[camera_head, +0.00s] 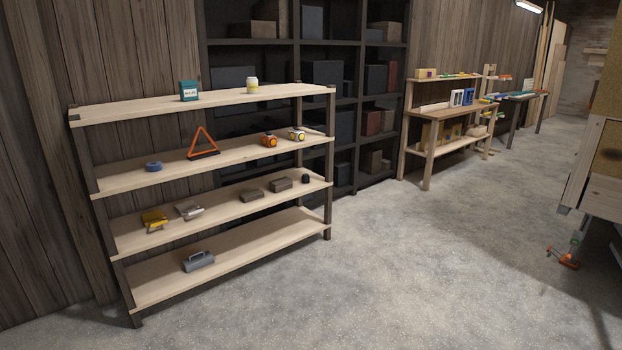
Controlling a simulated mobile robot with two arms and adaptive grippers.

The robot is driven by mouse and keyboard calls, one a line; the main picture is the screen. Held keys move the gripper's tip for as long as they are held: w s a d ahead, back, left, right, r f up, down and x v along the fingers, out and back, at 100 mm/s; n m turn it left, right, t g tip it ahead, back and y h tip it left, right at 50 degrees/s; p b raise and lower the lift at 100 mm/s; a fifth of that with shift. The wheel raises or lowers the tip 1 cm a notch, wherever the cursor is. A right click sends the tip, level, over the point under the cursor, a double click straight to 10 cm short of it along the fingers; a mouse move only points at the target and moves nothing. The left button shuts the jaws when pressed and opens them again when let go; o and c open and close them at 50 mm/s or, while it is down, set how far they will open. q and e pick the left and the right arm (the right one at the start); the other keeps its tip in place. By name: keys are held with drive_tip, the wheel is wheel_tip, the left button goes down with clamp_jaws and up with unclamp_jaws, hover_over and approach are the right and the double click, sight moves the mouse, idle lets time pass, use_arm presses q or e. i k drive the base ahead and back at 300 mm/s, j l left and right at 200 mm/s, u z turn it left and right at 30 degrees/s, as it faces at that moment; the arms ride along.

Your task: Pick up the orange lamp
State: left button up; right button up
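The orange lamp (269,140) is a small rounded item on the second board from the top of the wooden shelf rack (105,155), toward its right end. A similar white and yellow item (296,134) stands close to its right. An orange warning triangle (203,144) on a dark base stands to its left. Neither of my grippers shows in the head view.
A blue roll (153,166) lies on the same board, far left. A dark rack (352,100) stands behind. A workbench (455,112) is farther right. The floor in front is clear.

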sight(270, 141)
drive_tip(key=i+j+z, duration=0.1)
drive_tip(key=i+z, duration=0.15)
drive_tip(key=i, duration=2.7)
drive_tip(key=i+l+u, duration=0.1)
drive_tip(key=i+u, duration=0.15)
drive_tip(key=i, duration=0.25)
drive_tip(key=i+l+u, duration=0.2)
drive_tip(key=i, duration=0.35)
drive_tip(key=i+l+u, duration=0.25)
drive_tip(key=i, duration=0.25)
drive_tip(key=i+l+u, duration=0.2)
drive_tip(key=i+l, duration=0.2)
